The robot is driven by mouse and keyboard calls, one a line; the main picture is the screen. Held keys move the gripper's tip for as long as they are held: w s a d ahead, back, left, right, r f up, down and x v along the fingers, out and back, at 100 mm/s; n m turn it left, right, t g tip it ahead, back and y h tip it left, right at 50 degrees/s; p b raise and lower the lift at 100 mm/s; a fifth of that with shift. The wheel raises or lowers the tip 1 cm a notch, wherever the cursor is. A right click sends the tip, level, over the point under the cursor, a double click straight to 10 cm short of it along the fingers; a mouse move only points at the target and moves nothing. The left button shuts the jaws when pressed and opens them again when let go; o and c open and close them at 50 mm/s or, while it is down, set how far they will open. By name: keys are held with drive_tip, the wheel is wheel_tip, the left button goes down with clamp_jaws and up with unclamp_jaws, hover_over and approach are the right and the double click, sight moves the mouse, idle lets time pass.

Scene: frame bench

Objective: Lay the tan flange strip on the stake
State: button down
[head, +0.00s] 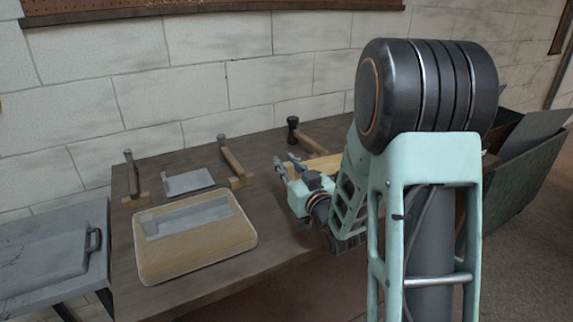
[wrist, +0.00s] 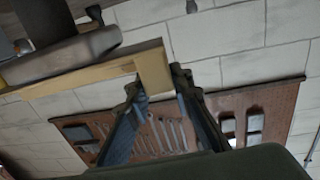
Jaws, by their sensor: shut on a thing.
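My gripper (head: 287,164) is over the right part of the bench, shut on a tan strip. In the wrist view, my gripper's fingertips (wrist: 158,84) close on the tan flange strip (wrist: 153,66) at its wider end. The strip runs from there to the left. In the head view, part of the tan strip (head: 322,164) shows behind my gripper, and my arm hides the rest. A dark grey rounded bar (wrist: 68,55) lies along the strip in the wrist view. I cannot tell whether they touch, or whether this bar is the stake.
A wooden block with a grey recess (head: 165,252) lies at the bench front. Behind it are a grey plate (head: 188,182) and upright posts with wooden bars (head: 235,162). A pegboard hangs on the wall.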

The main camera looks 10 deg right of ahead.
drive_tip(key=shift+f, duration=0.15)
drive_tip(key=c, duration=1.6)
unclamp_jaws()
